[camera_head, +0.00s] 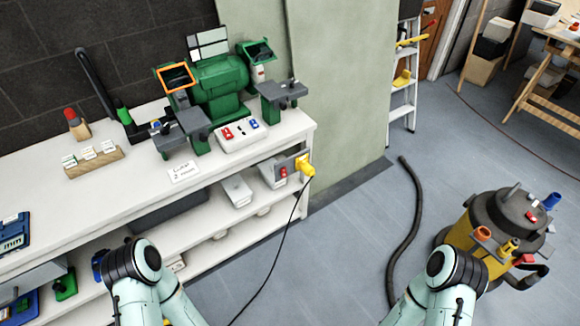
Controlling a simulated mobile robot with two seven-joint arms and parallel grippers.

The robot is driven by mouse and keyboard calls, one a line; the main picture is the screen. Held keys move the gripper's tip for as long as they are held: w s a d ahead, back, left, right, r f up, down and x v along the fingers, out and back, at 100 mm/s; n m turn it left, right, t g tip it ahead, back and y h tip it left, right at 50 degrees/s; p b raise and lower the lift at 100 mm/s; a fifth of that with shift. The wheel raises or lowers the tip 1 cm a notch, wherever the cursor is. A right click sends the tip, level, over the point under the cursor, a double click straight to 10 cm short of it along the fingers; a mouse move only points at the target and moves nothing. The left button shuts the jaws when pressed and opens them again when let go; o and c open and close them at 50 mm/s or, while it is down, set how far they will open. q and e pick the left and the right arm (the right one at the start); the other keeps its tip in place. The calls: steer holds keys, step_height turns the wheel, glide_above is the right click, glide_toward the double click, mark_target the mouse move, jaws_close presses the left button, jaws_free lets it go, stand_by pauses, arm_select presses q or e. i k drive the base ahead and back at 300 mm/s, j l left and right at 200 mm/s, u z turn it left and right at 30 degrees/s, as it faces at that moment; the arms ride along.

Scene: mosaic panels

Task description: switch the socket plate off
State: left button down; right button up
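The socket plate (291,163) is a small grey plate at the right front end of the white bench, just under its top. A red switch (283,173) sits on its left part. I cannot tell the switch's position at this size. A yellow plug (305,166) sits at the plate's right part, and its black cable (284,238) runs down to the floor. My two arms show at the bottom left and bottom right, both well apart from the plate. Neither gripper is in the picture.
A green bench grinder (219,85) and a white switch box (241,134) stand on the bench (118,190). Boxes lie on the shelves below. A yellow and black vacuum (495,235) and its hose (406,238) are on the floor at right. Floor before the plate is mostly clear.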

mark_target(283, 172)
steer(key=i+l, duration=0.15)
steer(key=i, duration=0.4)
steer(key=i+l, duration=0.15)
steer(key=i, duration=0.4)
steer(key=i+l, duration=0.1)
steer(key=i, duration=0.45)
